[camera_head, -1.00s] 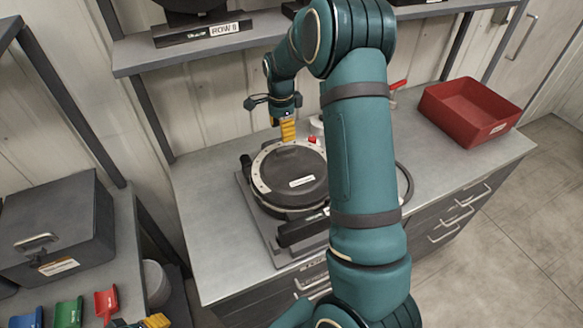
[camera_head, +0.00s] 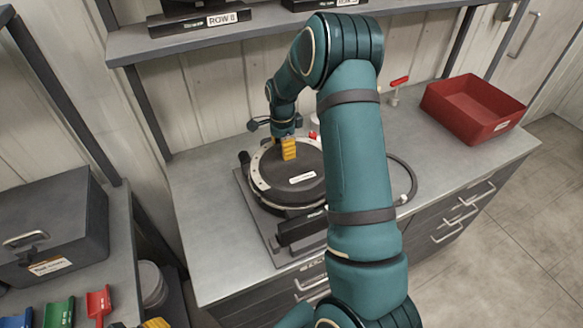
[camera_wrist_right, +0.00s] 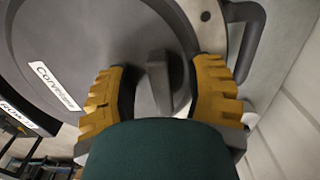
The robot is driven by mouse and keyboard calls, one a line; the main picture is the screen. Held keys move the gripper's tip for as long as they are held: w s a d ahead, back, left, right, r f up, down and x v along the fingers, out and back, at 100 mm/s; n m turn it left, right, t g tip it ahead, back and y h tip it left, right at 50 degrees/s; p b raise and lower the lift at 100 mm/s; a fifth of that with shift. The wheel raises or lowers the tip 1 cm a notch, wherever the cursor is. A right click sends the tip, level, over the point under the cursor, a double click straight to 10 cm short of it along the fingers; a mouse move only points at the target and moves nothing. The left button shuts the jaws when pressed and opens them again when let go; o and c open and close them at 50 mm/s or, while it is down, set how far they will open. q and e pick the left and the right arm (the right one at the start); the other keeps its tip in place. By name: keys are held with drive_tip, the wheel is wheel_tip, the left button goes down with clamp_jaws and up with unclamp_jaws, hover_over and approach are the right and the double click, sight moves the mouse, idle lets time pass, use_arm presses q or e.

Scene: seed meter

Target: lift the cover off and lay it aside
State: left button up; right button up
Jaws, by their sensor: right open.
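The round dark cover (camera_head: 292,180) with a white label sits on the seed meter on the workbench, inside a pale ring. It fills the upper part of the right wrist view (camera_wrist_right: 112,35). A dark upright grip (camera_wrist_right: 160,84) stands on the cover. My right gripper (camera_head: 288,149) is open at the cover's far part. In the right wrist view its yellow fingers (camera_wrist_right: 163,80) are on either side of the grip, with visible gaps. My right arm hides the meter's right part. Only a yellow bit of my left gripper (camera_head: 156,323) shows at the bottom edge.
A red bin (camera_head: 472,106) stands at the bench's right end. A red-handled clamp (camera_head: 396,88) is behind my arm. A dark box (camera_head: 50,225) and coloured scoops (camera_head: 59,312) are on the left table. The bench top (camera_head: 207,215) left of the meter is bare.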

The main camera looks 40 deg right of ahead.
clamp_jaws()
drive_tip(key=shift+r, duration=0.1)
wheel_tip(320, 180, up, 10)
idle(0.6)
